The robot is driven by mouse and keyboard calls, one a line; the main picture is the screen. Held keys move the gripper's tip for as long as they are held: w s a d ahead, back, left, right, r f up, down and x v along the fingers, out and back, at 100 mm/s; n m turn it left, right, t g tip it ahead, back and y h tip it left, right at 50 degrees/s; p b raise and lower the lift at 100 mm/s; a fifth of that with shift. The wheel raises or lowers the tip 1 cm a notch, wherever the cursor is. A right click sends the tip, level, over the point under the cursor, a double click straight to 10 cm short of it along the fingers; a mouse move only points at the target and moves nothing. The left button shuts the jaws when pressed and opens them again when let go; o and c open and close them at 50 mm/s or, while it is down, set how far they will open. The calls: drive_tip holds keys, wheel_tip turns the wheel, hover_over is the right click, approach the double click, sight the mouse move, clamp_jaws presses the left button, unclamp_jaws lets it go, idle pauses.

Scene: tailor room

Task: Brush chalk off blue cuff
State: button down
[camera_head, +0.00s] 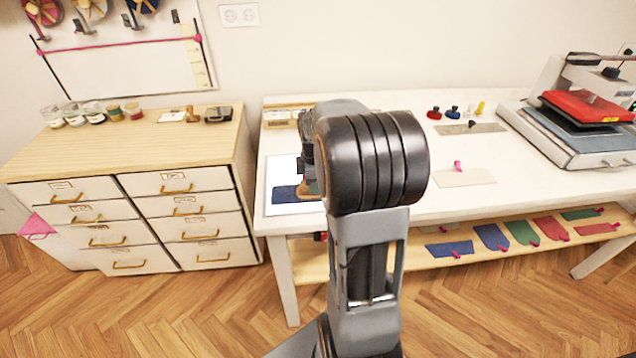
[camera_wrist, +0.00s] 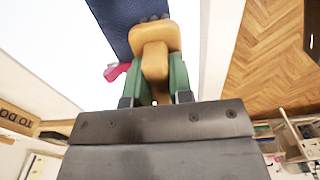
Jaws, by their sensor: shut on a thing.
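The blue cuff (camera_head: 285,194) lies flat on a white board (camera_head: 277,166) at the left end of the table. In the wrist view the blue cuff (camera_wrist: 122,10) runs out of the top edge, with a pink clip (camera_wrist: 115,71) beside it. My gripper (camera_wrist: 154,78) has its green fingers shut on the wooden handle of a brush (camera_wrist: 154,42). The brush's dark bristle end is over the cuff, at or very near its surface. I cannot make out chalk on the cuff. In the head view my arm hides most of the gripper.
A white table (camera_head: 355,222) holds a red heat press (camera_head: 590,108) at right and a beige piece with a pink clip (camera_head: 464,177). Coloured cuffs lie on the shelf below. A drawer cabinet (camera_head: 130,205) stands left. The table's front edge is close to the cuff.

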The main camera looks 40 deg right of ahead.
sight(299, 190)
drive_tip(key=shift+w+a+f, duration=0.1)
drive_tip(key=shift+w+a, duration=0.15)
drive_tip(key=shift+a, duration=0.15)
drive_tip(key=shift+a, duration=0.15)
drive_tip(key=shift+w+a, duration=0.4)
drive_tip(key=shift+a, duration=0.15)
drive_tip(key=shift+w+a, duration=0.1)
drive_tip(key=shift+w+a+p, duration=0.3)
drive_tip(key=shift+a, duration=0.25)
drive_tip(key=shift+w+a, duration=0.1)
drive_tip(key=shift+a, duration=0.05)
drive_tip(key=shift+w+a, duration=0.3)
drive_tip(key=shift+a, duration=0.25)
drive_tip(key=shift+w+a, duration=0.4)
drive_tip(key=shift+a, duration=0.25)
